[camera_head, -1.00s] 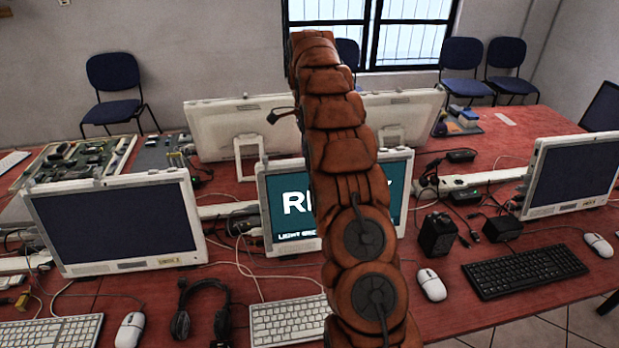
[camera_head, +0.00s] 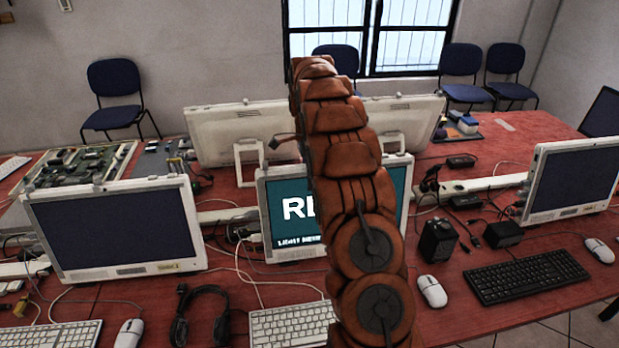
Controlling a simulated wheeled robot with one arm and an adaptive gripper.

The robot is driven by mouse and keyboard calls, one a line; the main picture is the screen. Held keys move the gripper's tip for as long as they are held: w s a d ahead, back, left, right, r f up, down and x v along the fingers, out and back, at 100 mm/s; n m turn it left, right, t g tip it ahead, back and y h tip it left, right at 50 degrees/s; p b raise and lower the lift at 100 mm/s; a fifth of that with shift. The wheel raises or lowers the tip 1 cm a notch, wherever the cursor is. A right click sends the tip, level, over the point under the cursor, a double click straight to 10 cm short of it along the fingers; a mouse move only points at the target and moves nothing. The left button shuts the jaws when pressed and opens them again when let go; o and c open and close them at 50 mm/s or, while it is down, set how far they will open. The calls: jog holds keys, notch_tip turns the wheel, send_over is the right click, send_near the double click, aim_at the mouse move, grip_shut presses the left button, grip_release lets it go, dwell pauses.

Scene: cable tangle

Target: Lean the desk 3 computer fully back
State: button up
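Several white-framed computers stand on the red desks, and I see no label that tells which is desk 3. One with a lit teal screen (camera_head: 288,232) stands upright in the middle, partly hidden by my orange-brown arm. A dark-screened one (camera_head: 115,228) is at the left, and another (camera_head: 573,180) is at the right. All three screens face me. My arm rises in front of the lit computer and bends away at the top. Only a small dark part, perhaps of my gripper (camera_head: 282,141), shows left of the arm, above the lit computer. Its fingers are mostly hidden.
Two white computers seen from behind (camera_head: 238,132) stand at the back. Keyboards (camera_head: 527,277), mice (camera_head: 431,291), a headset (camera_head: 183,325), black power bricks (camera_head: 438,239) and loose cables crowd the desks. Blue chairs (camera_head: 115,88) stand along the back wall.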

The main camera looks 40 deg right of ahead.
grip_shut()
dwell(0.3)
jog(key=shift+b, duration=0.3)
